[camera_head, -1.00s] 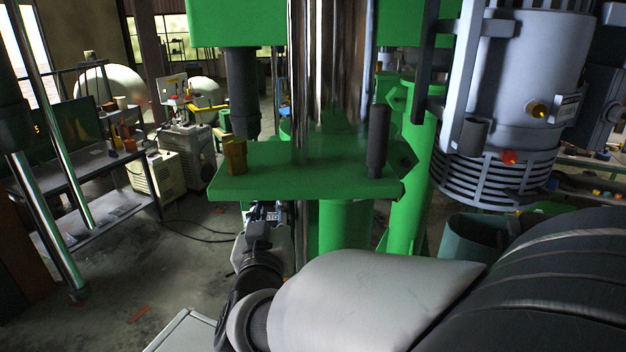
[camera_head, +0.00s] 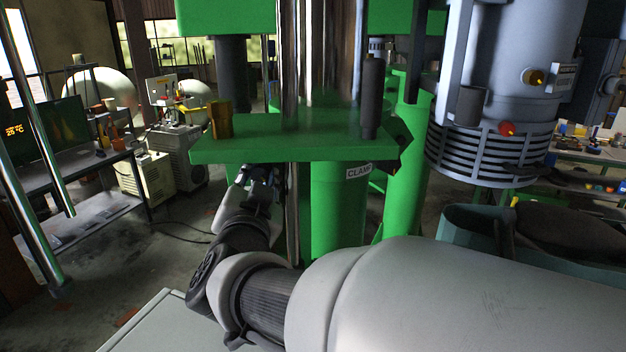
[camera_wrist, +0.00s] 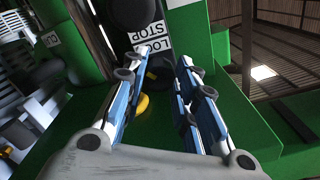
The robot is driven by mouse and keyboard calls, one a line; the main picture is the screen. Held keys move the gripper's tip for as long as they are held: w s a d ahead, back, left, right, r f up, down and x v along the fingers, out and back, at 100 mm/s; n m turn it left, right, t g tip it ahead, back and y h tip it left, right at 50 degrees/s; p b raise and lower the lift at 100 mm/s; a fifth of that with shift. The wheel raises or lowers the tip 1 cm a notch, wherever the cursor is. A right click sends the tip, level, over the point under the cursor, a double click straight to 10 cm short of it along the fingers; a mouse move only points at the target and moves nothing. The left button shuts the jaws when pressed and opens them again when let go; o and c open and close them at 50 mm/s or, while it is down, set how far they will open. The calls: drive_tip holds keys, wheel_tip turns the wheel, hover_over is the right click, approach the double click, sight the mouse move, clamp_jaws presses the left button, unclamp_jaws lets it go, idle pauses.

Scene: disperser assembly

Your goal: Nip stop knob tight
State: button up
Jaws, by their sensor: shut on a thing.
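The stop knob (camera_wrist: 162,76) is a dark shape between my fingers in the wrist view, just below a white label (camera_wrist: 150,38) that reads STOP upside down. My gripper (camera_wrist: 163,58) has its two blue-and-white fingers on either side of the knob and is shut on it. The fingers hide much of the knob. In the head view my gripper (camera_head: 262,174) is under the green plate (camera_head: 280,148), partly covered by my wrist, and the knob cannot be made out there.
A yellow round part (camera_wrist: 143,104) lies beside the left finger. A dark cylinder (camera_wrist: 133,12) is beyond the fingertips. Green columns (camera_head: 338,210) stand close to the right of my gripper, one labelled CLAMP. A blue-grey motor housing (camera_head: 505,75) hangs at the right.

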drive_tip(key=shift+r+m+b, duration=0.1)
drive_tip(key=shift+m+b, duration=0.3)
drive_tip(key=shift+m, duration=0.2)
drive_tip(key=shift+r, duration=0.1)
drive_tip(key=o, duration=1)
drive_tip(key=shift+o, duration=0.2)
drive_tip(key=s+d, duration=0.1)
drive_tip(key=s, duration=1.1)
